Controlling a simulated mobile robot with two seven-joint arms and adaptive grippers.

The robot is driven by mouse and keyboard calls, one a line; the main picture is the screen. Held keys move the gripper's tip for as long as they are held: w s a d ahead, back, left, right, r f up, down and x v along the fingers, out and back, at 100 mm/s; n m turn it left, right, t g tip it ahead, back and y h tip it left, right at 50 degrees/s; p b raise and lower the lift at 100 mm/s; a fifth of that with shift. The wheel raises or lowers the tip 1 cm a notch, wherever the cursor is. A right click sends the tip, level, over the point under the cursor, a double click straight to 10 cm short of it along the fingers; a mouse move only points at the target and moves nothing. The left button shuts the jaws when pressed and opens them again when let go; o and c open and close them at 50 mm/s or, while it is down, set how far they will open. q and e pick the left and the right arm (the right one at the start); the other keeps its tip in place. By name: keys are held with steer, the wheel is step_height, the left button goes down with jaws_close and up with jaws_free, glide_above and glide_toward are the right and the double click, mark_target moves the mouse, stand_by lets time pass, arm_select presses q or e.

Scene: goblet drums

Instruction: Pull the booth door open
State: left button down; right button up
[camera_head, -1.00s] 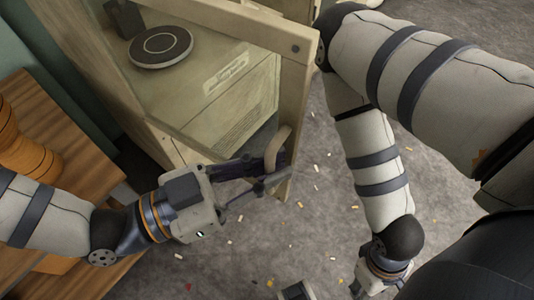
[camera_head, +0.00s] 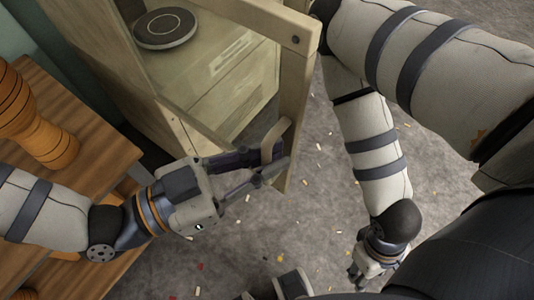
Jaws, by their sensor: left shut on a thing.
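The booth door (camera_head: 294,115) is a pale wooden frame with a see-through middle. It stands partly open, with floor showing between it and the booth (camera_head: 235,95). A curved wooden handle (camera_head: 270,146) sits on the door's free edge. My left gripper (camera_head: 272,162) reaches in from the left and is shut on the handle; the fingers partly hide it. My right gripper (camera_head: 360,276) hangs low at the right, away from the door, and its fingers are too small to read.
A round dark disc (camera_head: 165,28) lies on a surface inside the booth. A wooden shelf (camera_head: 95,150) with an orange goblet drum (camera_head: 42,135) stands at the left. Grey floor with scattered confetti (camera_head: 310,230) lies in front of the door.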

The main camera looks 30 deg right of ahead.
arm_select(q)
steer(key=c, duration=1.9)
jaws_free()
steer(key=a, duration=1.2)
